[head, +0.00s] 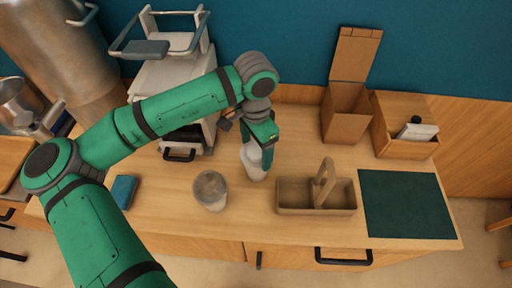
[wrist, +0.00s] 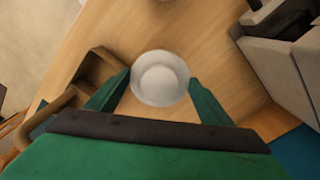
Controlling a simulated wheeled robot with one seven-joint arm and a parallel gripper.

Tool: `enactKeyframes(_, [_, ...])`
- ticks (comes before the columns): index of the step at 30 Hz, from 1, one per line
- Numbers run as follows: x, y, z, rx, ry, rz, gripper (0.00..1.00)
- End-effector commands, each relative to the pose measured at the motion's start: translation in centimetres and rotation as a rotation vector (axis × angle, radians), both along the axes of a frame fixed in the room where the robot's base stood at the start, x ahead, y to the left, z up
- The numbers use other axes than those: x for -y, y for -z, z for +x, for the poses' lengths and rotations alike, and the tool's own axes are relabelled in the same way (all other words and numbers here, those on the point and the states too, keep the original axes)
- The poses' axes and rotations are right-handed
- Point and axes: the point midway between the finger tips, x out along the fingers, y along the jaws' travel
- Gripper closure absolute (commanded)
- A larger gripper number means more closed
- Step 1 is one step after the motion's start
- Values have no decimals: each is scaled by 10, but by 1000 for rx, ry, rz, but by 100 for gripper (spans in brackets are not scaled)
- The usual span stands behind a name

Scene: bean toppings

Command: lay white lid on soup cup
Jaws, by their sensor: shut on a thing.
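My gripper (head: 262,143) points down over the middle of the counter. It is shut on the white lid (wrist: 160,78), a round white disc with a raised middle, seen between the two green fingers in the wrist view. In the head view, a white rounded body (head: 254,163) shows directly under the fingers. I cannot tell there where the lid ends and whether a cup stands below it. A pale cup (head: 211,199) with a greyish-brown round top stands upright to the left, apart from the gripper. I cannot tell which is the soup cup.
A brown carrier with a handle (head: 317,208) stands right of the gripper, with a dark green mat (head: 405,204) beyond it. A white machine (head: 172,88) stands behind left. An open brown box (head: 346,113) and a wooden box (head: 402,147) stand at the back right.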

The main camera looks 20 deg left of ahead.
Motion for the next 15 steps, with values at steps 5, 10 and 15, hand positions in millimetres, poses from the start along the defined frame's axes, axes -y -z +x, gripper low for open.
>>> enactKeyframes(5, [0, 2, 0, 0, 0, 0, 46])
enactKeyframes(10, [0, 2, 0, 1, 0, 1, 46])
enactKeyframes(15, [0, 2, 0, 0, 0, 0, 4])
